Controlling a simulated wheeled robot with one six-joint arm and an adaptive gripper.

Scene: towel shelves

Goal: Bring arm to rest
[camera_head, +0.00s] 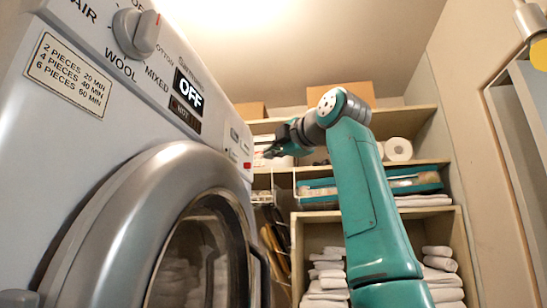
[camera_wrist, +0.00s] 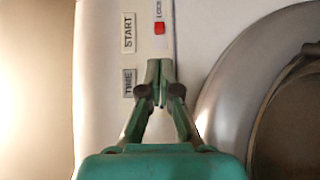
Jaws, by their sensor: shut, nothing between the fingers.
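My teal arm rises on the right in the head view and bends left at its top. My gripper (camera_head: 270,152) is at the right end of the machine's control panel, a little right of its buttons. In the wrist view my gripper (camera_wrist: 160,70) has its fingertips together with nothing between them. They point at the panel just below the red lock mark (camera_wrist: 159,28). The START label (camera_wrist: 128,32) and the TIME label (camera_wrist: 129,83) are left of them. I cannot tell whether the fingertips touch the panel.
The grey machine (camera_head: 100,150) fills the left; its display (camera_head: 189,92) reads OFF. Its round door (camera_head: 165,215) looks shut, with pale towels seen through the glass. Wooden shelves (camera_head: 440,215) behind my arm hold rolled towels (camera_head: 440,260), boxes and a teal basket (camera_head: 415,180).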

